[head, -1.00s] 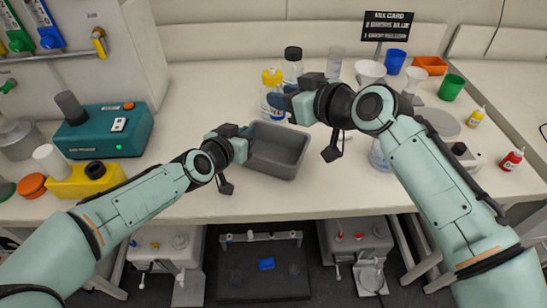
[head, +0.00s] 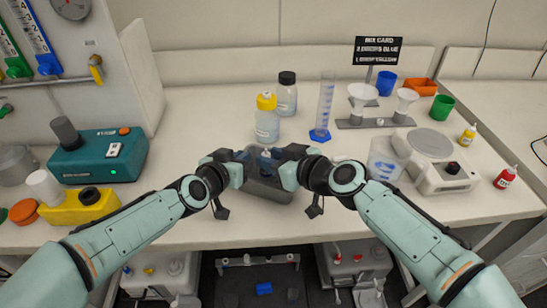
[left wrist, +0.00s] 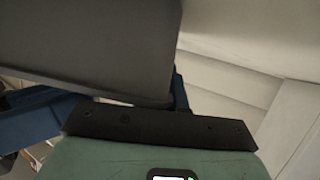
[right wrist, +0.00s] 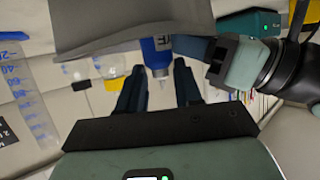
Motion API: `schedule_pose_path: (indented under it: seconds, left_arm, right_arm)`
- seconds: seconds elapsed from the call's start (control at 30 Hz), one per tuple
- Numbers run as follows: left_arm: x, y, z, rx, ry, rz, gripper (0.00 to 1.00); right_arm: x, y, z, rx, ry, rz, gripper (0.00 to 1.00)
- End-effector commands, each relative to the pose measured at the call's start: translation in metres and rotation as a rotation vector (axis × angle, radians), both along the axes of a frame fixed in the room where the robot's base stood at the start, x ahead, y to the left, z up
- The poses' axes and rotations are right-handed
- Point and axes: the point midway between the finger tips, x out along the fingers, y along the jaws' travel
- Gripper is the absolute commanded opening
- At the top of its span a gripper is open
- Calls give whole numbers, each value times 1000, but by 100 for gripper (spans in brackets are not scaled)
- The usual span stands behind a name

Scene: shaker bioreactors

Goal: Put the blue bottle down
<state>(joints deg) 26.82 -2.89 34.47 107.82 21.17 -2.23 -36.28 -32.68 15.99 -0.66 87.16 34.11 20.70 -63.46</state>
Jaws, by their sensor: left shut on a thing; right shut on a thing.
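The blue bottle (right wrist: 158,58), with a pale nozzle, shows in the right wrist view between the fingers of my right gripper (right wrist: 160,80), which is shut on it. Its other end is cut off from sight by the grey bin (right wrist: 130,25). In the head view the bottle's nozzle (head: 266,153) shows between my two grippers, at the bin (head: 267,188). I cannot tell whether the bottle touches the bin's floor. My left gripper (head: 237,160) is shut on the bin's left side; its wrist view shows the bin's wall (left wrist: 90,45) close up.
Behind the bin stand a yellow-capped bottle (head: 267,122), a black-capped bottle (head: 287,95) and a graduated cylinder (head: 324,110). A beaker (head: 386,158) and a scale (head: 440,165) are to the right. A teal device (head: 98,155) is at left.

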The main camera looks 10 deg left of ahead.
Motion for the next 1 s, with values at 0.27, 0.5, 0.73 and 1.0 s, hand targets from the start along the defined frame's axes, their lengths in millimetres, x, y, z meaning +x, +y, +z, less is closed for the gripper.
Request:
schedule_pose_path:
  seconds: [0.27, 0.5, 0.73, 1.0]
  left_arm:
    - [0, 0, 0, 0, -1, 0, 0]
    - [0, 0, 0, 0, 0, 0, 0]
    - [0, 0, 0, 0, -1, 0, 0]
    - [0, 0, 0, 0, -1, 0, 0]
  right_arm:
    - [0, 0, -6, 2, 2, -1, 10]
    - [0, 0, -12, 1, 1, 0, 10]
    - [0, 0, -12, 1, 1, 0, 60]
    - [0, 0, -9, 1, -1, 0, 60]
